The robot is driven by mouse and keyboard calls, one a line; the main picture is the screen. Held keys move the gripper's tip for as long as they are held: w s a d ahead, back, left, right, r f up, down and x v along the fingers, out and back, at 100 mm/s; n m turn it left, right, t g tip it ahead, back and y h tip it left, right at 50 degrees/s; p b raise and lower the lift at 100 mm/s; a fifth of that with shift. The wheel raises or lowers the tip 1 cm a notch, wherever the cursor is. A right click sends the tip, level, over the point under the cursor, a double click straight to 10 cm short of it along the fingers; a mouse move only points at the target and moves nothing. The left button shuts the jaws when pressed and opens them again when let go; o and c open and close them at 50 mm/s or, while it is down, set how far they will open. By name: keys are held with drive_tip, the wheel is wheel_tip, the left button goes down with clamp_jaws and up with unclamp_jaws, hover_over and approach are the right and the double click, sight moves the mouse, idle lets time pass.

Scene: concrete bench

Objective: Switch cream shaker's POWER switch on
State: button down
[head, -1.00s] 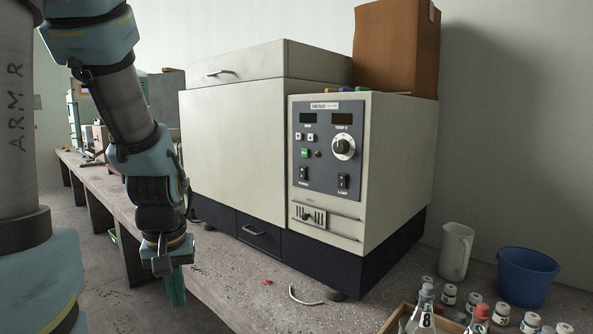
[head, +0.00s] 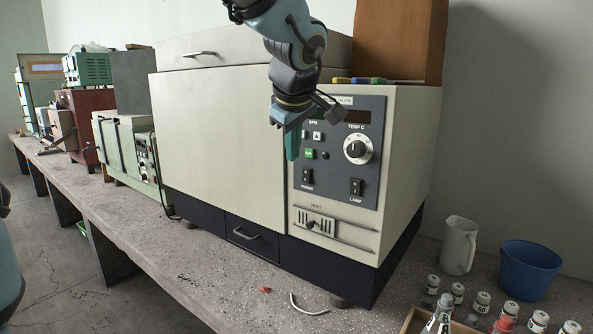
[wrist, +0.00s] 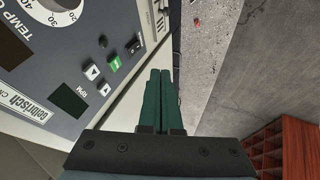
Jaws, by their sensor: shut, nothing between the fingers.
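The cream shaker (head: 215,140) is a large boxy machine with a dark control panel (head: 335,190) on its right front. Its black POWER switch (head: 307,176) is at the panel's lower left, under a green button (head: 309,154). The switch (wrist: 134,46) also shows in the wrist view, ahead of and left of the fingertips; I cannot tell its position. My gripper (head: 292,157) has green fingers, shut and empty, pointing down before the panel's left edge, above the switch's height. In the wrist view the gripper (wrist: 160,72) is apart from the switch.
A black LAMP switch (head: 356,187) sits right of POWER, below the TEMP dial (head: 357,149). A VENT slider (head: 314,223) is below the panel. A white jug (head: 458,246), a blue bucket (head: 529,270) and several bottles stand at the right. Space before the panel is open.

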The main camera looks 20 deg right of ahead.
sight(306, 175)
idle(0.3)
drive_tip(key=w+d+f+p, duration=0.5)
drive_tip(key=w+f, duration=0.2)
drive_tip(key=f, duration=0.1)
drive_tip(key=shift+w+d+f, duration=0.15)
drive_tip(key=shift+d+f, duration=0.2)
idle(0.3)
drive_tip(key=shift+d+b, duration=0.15)
drive_tip(key=shift+b, duration=0.9)
drive_tip(key=shift+r, duration=0.1)
